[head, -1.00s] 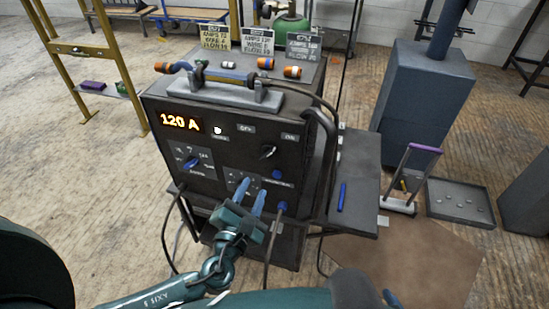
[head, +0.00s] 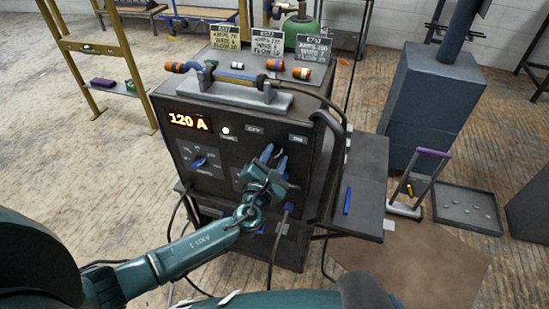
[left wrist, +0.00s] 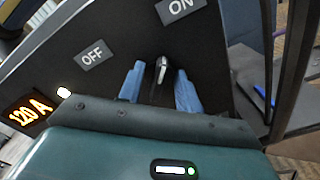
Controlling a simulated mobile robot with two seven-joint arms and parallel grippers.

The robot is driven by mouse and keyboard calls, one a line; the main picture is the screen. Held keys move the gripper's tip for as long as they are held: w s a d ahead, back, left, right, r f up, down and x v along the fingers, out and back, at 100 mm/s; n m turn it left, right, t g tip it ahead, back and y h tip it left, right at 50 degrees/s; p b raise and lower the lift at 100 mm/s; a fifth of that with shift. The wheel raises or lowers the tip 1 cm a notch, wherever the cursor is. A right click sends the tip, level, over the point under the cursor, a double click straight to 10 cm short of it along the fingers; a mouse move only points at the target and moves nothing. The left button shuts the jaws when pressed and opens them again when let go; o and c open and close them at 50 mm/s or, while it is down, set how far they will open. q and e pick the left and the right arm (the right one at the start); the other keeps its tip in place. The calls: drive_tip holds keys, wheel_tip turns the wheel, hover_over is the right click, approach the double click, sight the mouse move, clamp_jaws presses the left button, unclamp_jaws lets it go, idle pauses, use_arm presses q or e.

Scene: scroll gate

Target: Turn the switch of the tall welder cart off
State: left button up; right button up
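The welder cart (head: 165,150) is a tall dark box with a lit orange "120 A" display (head: 190,121) and a glowing white lamp (head: 226,130). Its switch (left wrist: 162,68) is a small dark knob with a pale edge, below and between the OFF label (left wrist: 92,54) and the ON label (left wrist: 180,6) in the left wrist view. My left gripper (head: 274,158) is at the panel with its blue fingers apart, one on each side of the knob. A gap shows at each side; contact cannot be made out. In the head view the fingers partly hide the knob. My right gripper cannot be clearly seen.
A blue selector dial (head: 199,161) sits left on the panel. A bent black handle (head: 333,150) and a side shelf with a blue pen (head: 347,200) are to the right. A grey tray (head: 466,207) lies on the floor. Signs (head: 268,42) stand on top.

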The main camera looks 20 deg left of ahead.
use_arm(q)
drive_tip(key=shift+c, duration=0.4)
use_arm(e)
drive_tip(key=shift+s, duration=0.1)
use_arm(q)
clamp_jaws()
